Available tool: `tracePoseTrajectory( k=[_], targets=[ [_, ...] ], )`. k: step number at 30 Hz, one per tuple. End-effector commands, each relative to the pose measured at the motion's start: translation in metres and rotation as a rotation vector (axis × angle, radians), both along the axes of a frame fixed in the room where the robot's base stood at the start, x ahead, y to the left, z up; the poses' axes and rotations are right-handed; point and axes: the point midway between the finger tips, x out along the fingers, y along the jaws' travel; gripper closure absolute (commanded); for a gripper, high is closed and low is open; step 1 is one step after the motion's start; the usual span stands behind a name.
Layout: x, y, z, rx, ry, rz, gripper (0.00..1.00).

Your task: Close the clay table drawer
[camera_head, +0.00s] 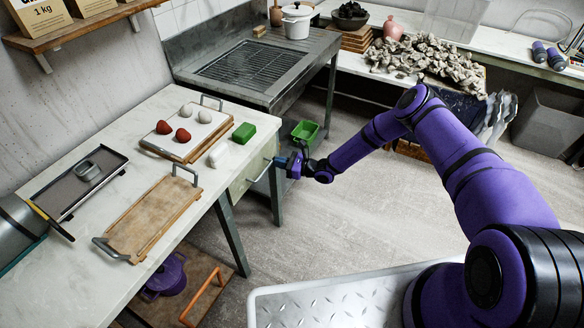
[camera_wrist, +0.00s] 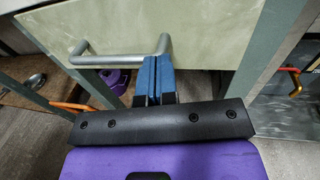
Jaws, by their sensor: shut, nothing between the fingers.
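The clay table (camera_head: 168,225) has a pale top, and its drawer (camera_head: 246,178) is at the table's right end. The drawer front (camera_wrist: 200,30) fills the upper part of the wrist view, with a grey bar handle (camera_wrist: 118,57) on it. My gripper (camera_head: 297,160) is at the drawer front, next to the handle. In the wrist view its blue fingers (camera_wrist: 155,77) are together, with their tips close to the handle's right end. I cannot tell whether they touch the handle or the front. How far the drawer stands out is hard to judge.
On the table are a board (camera_head: 190,133) with red and grey clay balls, a green block (camera_head: 244,133), a wooden tray (camera_head: 155,215) and a dark tray (camera_head: 80,180). A metal sink bench (camera_head: 255,65) stands behind. The floor (camera_head: 370,205) right of the table is clear.

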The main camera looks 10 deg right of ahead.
Motion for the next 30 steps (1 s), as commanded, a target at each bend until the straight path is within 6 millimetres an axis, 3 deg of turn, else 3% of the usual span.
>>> tracePoseTrajectory(
  k=[6, 21, 26, 30],
  targets=[
    [0.009, 0.013, 0.0, 0.0, 0.0, 0.001, 1.0],
    [0.011, 0.019, 0.002, 0.002, -0.002, 0.003, 1.0],
    [0.011, 0.011, 0.003, 0.003, -0.002, 0.003, 1.0],
    [0.01, -0.009, 0.003, 0.001, -0.003, 0.003, 1.0]
  ],
)
